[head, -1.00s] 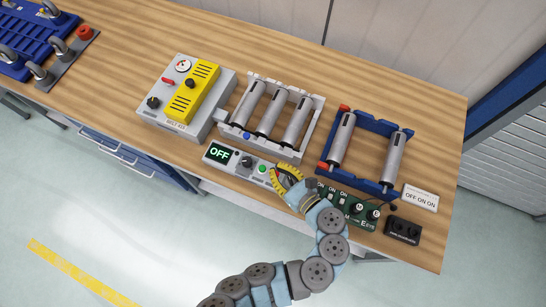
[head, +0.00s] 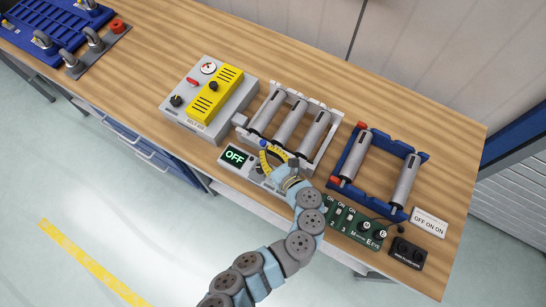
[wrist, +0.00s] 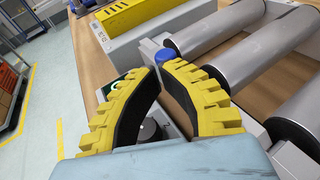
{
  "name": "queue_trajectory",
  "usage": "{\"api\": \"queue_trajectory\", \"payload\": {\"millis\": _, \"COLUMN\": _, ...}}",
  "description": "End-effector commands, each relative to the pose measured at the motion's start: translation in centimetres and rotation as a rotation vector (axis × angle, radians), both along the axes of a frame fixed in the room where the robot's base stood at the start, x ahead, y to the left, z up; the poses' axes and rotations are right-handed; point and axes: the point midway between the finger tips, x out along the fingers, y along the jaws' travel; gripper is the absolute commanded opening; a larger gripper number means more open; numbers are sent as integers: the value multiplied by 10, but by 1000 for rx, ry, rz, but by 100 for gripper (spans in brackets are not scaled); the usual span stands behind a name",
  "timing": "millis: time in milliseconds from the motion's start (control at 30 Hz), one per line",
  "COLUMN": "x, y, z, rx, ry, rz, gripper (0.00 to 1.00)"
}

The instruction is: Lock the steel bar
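A small blue knob (head: 263,143) sits at the rack's front left corner. In the wrist view the blue knob (wrist: 165,56) shows just beyond my fingertips. My gripper (head: 268,160) has yellow ribbed fingers and is just in front of the knob, over the panel with the lit OFF display (head: 235,156). In the wrist view my gripper (wrist: 159,72) is empty, with a narrow gap between its tips. I cannot tell whether a finger touches the knob.
A grey box with a yellow cover (head: 216,92) stands left of the rack. A blue frame (head: 393,148) with two rollers stands to the right. A green switch board (head: 350,222), a black box (head: 407,252) and a sign (head: 430,222) line the front right edge.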

Motion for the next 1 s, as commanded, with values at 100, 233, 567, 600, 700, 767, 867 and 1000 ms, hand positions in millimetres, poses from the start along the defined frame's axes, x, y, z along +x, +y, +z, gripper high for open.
{"api": "queue_trajectory", "payload": {"millis": 100, "x": 5, "y": 3, "z": -1, "rx": -2, "ry": 0, "rz": -2, "gripper": 0}}
{"api": "queue_trajectory", "payload": {"millis": 233, "x": 7, "y": 4, "z": -2, "rx": -1, "ry": 0, "rz": -4, "gripper": 0}}
{"api": "queue_trajectory", "payload": {"millis": 567, "x": 8, "y": 5, "z": -2, "rx": -1, "ry": 1, "rz": -3, "gripper": 0}}
{"api": "queue_trajectory", "payload": {"millis": 600, "x": 9, "y": 6, "z": -2, "rx": -1, "ry": 1, "rz": -2, "gripper": 0}}
{"api": "queue_trajectory", "payload": {"millis": 700, "x": 14, "y": 13, "z": -3, "rx": 0, "ry": 1, "rz": 1, "gripper": 0}}
{"api": "queue_trajectory", "payload": {"millis": 767, "x": 18, "y": 19, "z": -3, "rx": 3, "ry": 2, "rz": 2, "gripper": 0}}
{"api": "queue_trajectory", "payload": {"millis": 867, "x": 23, "y": 26, "z": -4, "rx": 2, "ry": 1, "rz": 3, "gripper": 0}}
{"api": "queue_trajectory", "payload": {"millis": 1000, "x": 24, "y": 27, "z": -4, "rx": 1, "ry": 2, "rz": 2, "gripper": 0}}
